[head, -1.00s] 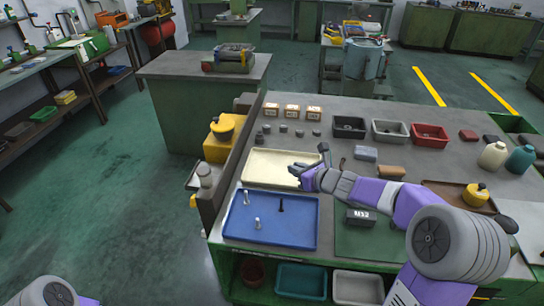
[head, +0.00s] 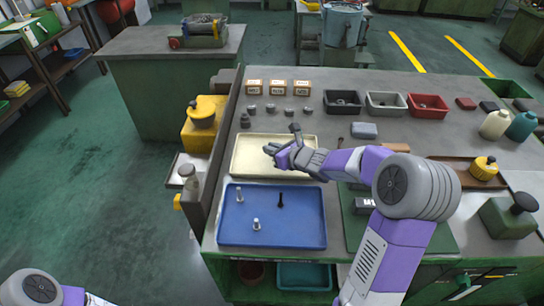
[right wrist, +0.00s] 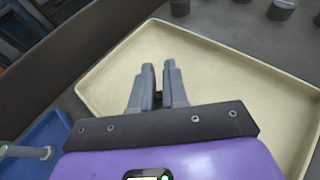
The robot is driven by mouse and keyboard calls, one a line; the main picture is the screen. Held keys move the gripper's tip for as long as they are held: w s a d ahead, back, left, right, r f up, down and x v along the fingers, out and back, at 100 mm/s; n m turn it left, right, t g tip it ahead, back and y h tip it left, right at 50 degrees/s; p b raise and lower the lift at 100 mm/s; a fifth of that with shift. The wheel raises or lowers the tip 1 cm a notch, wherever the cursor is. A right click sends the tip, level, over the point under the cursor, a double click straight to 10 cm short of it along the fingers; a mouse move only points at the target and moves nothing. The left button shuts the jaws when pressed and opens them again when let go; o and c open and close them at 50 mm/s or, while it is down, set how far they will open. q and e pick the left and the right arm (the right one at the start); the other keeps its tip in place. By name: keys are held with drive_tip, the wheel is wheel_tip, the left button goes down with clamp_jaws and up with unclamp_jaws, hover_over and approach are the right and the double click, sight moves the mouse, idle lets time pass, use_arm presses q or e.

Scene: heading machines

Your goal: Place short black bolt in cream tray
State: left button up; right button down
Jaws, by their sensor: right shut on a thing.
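The cream tray (head: 243,172) lies on the bench behind the blue tray (head: 232,229). My right gripper (head: 268,150) is over the cream tray. In the right wrist view its fingers (right wrist: 159,72) are close together on a small dark piece (right wrist: 158,97), apparently the short black bolt, mostly hidden between them. The cream tray (right wrist: 235,75) spreads below and beyond the fingers, with nothing seen lying in it. Another black bolt (head: 280,200) stands in the blue tray with two silver bolts (head: 256,224). My left gripper is out of view; only part of its arm shows at bottom left.
Behind the cream tray are several small grey metal parts (head: 270,108) and three labelled boxes (head: 278,87). Black, grey and red bins (head: 428,105) stand at back right. A grey block (head: 364,130) lies right of the cream tray. A yellow-topped container (head: 202,115) stands left of the bench.

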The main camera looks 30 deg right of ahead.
drive_tip(key=shift+f, duration=0.85)
drive_tip(key=shift+w+f+b, duration=0.1)
drive_tip(key=shift+f+b, duration=0.05)
drive_tip(key=shift+b, duration=0.15)
drive_tip(key=c, duration=1.1)
unclamp_jaws()
drive_tip(key=shift+c, duration=0.2)
drive_tip(key=shift+r, duration=0.25)
drive_tip(key=p+v, duration=0.3)
drive_tip(key=v, duration=0.9)
drive_tip(key=shift+f, duration=0.1)
